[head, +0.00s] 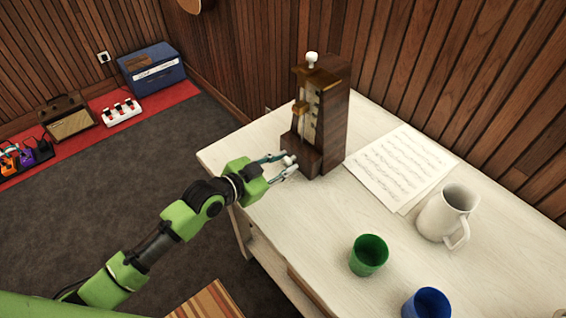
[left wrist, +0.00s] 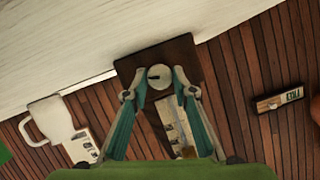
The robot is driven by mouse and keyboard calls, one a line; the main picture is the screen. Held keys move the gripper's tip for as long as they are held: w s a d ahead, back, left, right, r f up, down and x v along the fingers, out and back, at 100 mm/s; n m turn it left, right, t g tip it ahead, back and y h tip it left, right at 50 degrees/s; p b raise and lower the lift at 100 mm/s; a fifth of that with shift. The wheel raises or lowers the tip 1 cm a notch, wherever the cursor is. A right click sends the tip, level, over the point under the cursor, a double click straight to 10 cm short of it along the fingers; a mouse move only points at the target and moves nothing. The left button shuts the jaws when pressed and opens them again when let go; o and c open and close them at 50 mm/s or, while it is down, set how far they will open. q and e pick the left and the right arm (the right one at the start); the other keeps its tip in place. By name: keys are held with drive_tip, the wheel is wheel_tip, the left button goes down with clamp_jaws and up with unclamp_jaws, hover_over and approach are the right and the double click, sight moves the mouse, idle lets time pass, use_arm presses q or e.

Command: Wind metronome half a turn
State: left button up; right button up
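The dark wooden metronome (head: 333,122) stands upright on the white table, near its far left corner. A white knob (head: 289,160) sticks out low on its side facing my arm. In the left wrist view the round white knob (left wrist: 159,78) has a dark mark on its face. My left gripper (head: 277,167) reaches in level from the left. In the left wrist view its fingertips (left wrist: 159,84) stand on either side of the knob, with what looks like a narrow gap on each side. My right gripper is in neither view.
Sheet music (head: 400,168) lies right of the metronome. A white pitcher (head: 447,213), a green cup (head: 368,255) and a blue cup (head: 427,304) stand on the white table (head: 325,232). A wood-panelled wall (head: 450,70) rises behind. The tabletop left of the cups is clear.

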use_arm(q)
drive_tip(key=shift+o, duration=0.8)
drive_tip(key=shift+s+a, duration=0.1)
drive_tip(key=v, duration=1.1)
drive_tip(key=shift+s+a+r, duration=0.2)
drive_tip(key=shift+s+a, duration=0.05)
